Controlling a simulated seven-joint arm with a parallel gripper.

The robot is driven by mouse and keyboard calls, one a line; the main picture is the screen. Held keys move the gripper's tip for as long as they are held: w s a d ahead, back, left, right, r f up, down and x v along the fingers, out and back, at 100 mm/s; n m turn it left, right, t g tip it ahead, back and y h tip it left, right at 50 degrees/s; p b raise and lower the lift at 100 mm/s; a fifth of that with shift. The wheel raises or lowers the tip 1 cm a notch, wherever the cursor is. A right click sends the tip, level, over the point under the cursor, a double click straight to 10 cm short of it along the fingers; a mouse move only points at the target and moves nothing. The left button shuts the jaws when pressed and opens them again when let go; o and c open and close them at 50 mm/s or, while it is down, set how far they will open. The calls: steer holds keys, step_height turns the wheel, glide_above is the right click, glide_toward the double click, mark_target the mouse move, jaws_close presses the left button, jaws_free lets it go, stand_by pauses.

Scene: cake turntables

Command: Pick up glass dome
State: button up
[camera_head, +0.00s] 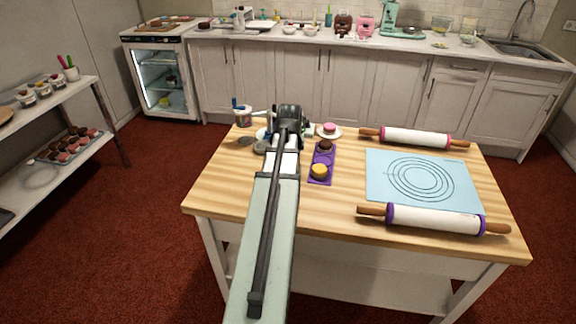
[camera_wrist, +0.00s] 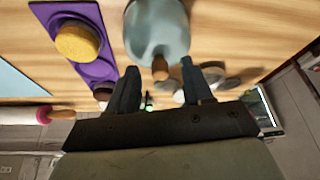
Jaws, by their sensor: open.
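The glass dome (camera_wrist: 156,32) shows in the wrist view as a pale blue-green, see-through cover with a brown wooden knob (camera_wrist: 160,72). My gripper (camera_wrist: 159,66) is open, with one dark finger on each side of the knob. The fingers look apart from the knob, and I see no firm contact. In the camera_head view my arm hides most or all of the dome and the fingertips.
A purple tray (camera_head: 314,173) with small cakes, including a yellow one (camera_wrist: 77,42), lies beside the dome. A pink cake on a plate (camera_head: 329,131), a blue mat (camera_head: 377,184) and two rolling pins (camera_head: 415,138) (camera_head: 433,219) are to the right. A cup with tools (camera_head: 243,117) stands at the back left.

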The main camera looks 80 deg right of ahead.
steer(key=shift+d+f, duration=0.2)
steer(key=shift+f, duration=0.25)
jaws_close()
stand_by(0.4)
